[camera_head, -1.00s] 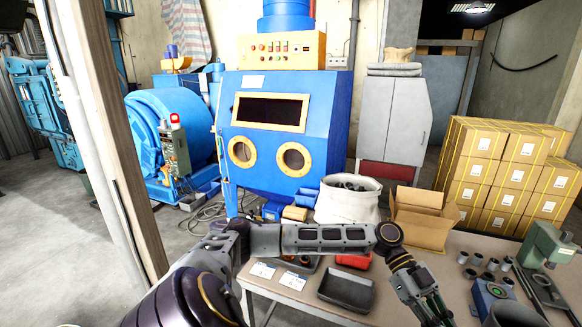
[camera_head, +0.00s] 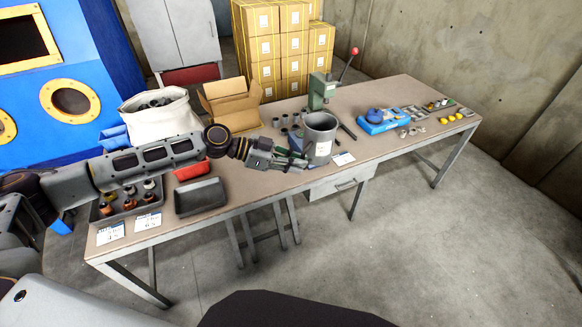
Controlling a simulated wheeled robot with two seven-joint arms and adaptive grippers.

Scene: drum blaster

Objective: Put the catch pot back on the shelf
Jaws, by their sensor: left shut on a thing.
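The catch pot appears to be the grey, open-topped cylinder (camera_head: 320,148) with a small pale label, upright over the middle of the workbench near its front edge. My left arm reaches in from the left across the bench. My left gripper (camera_head: 298,158) is shut on the pot's left side; its fingertips are partly lost against the pot and the dark parts beside it. I cannot tell whether the pot's base touches the bench. My right gripper is not in view. No shelf is clearly seen.
The workbench (camera_head: 250,183) holds an empty dark tray (camera_head: 200,196), a tray of small parts (camera_head: 124,203), a red bin (camera_head: 192,170), a green press (camera_head: 322,92) and a blue case (camera_head: 383,122). A white sack (camera_head: 160,118) and stacked cartons (camera_head: 285,45) stand behind. The floor at right is clear.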

